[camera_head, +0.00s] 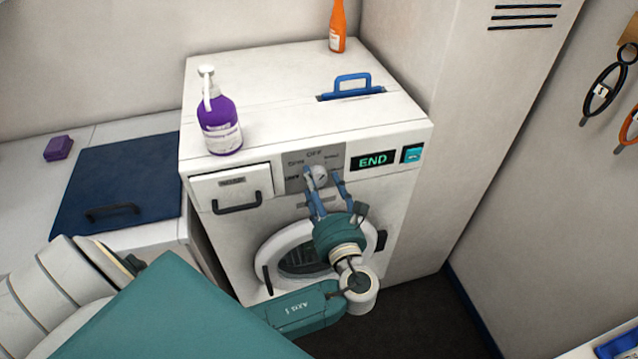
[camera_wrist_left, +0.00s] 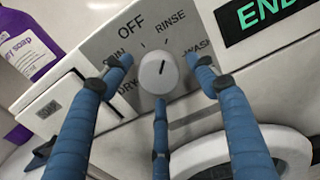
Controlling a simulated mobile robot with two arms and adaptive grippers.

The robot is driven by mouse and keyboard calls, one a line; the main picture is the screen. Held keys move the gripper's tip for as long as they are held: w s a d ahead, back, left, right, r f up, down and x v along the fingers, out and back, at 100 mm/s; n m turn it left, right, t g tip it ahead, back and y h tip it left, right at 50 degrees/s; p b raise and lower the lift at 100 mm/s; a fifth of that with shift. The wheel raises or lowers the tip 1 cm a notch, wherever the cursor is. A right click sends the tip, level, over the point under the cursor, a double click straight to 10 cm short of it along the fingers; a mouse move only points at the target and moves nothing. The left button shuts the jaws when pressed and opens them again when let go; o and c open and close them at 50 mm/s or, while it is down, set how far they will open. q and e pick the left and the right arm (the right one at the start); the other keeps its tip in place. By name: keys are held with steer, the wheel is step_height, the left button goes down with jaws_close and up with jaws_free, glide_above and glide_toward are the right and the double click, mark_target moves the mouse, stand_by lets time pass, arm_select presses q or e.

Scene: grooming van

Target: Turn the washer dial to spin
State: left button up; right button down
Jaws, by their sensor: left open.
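The washer dial (camera_head: 317,175) is a round pale knob on the grey panel of the white washer (camera_head: 350,215). In the left wrist view the dial (camera_wrist_left: 158,73) sits near the middle, with OFF, RINSE and WASH printed around it; SPIN and DRY are partly covered by a finger. The dial's dark mark points up and slightly right, roughly toward RINSE. My left gripper (camera_head: 322,181) is open in front of the panel, its blue fingers spread around the dial. Whether they touch it I cannot tell. My right gripper is not in view.
A green END display (camera_head: 373,160) and a teal button (camera_head: 412,154) are right of the dial. The detergent drawer (camera_head: 231,186) is left of it, the round door (camera_head: 300,258) below. A purple soap bottle (camera_head: 219,123) and an orange bottle (camera_head: 337,28) stand on top.

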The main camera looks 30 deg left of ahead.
arm_select(q)
steer(key=c, duration=1.1)
steer(key=shift+s+d+f, duration=0.1)
steer(key=shift+f, duration=0.1)
steer(key=shift+c, duration=0.3)
